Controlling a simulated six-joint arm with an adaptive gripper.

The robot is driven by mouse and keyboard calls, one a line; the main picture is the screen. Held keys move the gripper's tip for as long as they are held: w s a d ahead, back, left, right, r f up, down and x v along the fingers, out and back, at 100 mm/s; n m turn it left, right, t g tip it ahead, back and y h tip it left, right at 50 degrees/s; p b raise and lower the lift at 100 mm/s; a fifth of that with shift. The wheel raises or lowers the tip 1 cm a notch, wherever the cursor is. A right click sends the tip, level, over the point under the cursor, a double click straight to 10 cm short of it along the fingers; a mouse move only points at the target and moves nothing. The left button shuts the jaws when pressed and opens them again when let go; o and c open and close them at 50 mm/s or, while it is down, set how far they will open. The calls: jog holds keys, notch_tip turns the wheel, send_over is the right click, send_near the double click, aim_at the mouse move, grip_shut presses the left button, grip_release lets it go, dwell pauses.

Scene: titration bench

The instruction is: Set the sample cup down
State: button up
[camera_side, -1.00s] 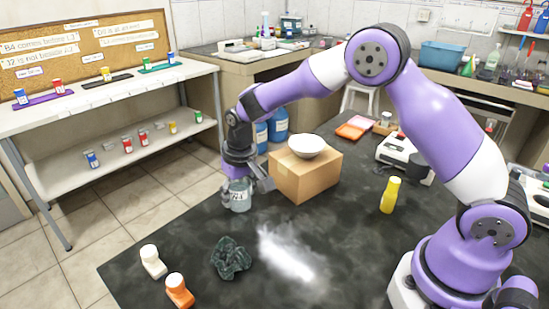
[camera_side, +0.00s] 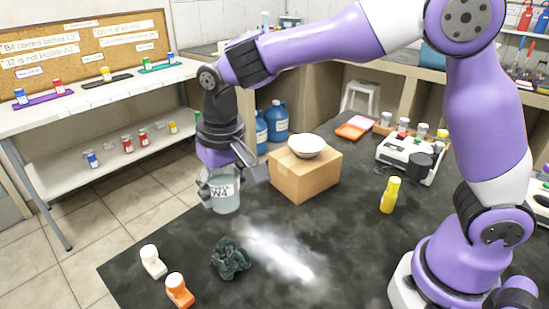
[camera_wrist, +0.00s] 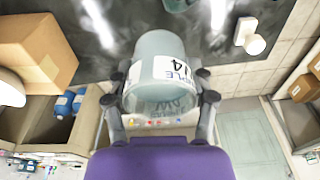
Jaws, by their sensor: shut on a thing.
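The sample cup (camera_side: 224,194) is a clear, pale blue-grey cup with a white label. My gripper (camera_side: 232,186) is shut on it, with a finger on each side. The cup is upright in the side view, near the left edge of the dark bench top. It seems to be held above the bench, though the exact gap is hard to tell. In the wrist view the cup (camera_wrist: 158,75) fills the middle, between the two fingers of my gripper (camera_wrist: 160,88), and its label is partly readable.
A cardboard box (camera_side: 306,174) with a white bowl (camera_side: 306,146) stands right of the cup. A crumpled dark cloth (camera_side: 230,259), a white bottle (camera_side: 152,262) and an orange bottle (camera_side: 179,291) are in front. A yellow bottle (camera_side: 390,195) stands farther right. The middle of the dark bench (camera_side: 330,235) is clear.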

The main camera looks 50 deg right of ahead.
jog(key=r, duration=0.6)
jog(key=shift+s+a+r, duration=0.15)
jog(key=shift+s+a, duration=0.05)
jog(key=shift+a, duration=0.05)
jog(key=w+d+m, duration=0.2)
jog(key=w+d, duration=0.1)
jog(key=d, duration=0.4)
jog(key=w+d+m, duration=0.2)
jog(key=d, duration=0.6)
jog(key=m+h, duration=0.1)
jog(key=m, duration=0.2)
send_over(342, 149)
jog(key=shift+g, duration=0.3)
jog(key=f, duration=1.2)
jog(key=shift+s+a, duration=0.15)
jog(key=shift+a, duration=0.15)
jog(key=shift+d+f, duration=0.15)
jog(key=shift+f, duration=2)
jog(key=shift+f, duration=0.2)
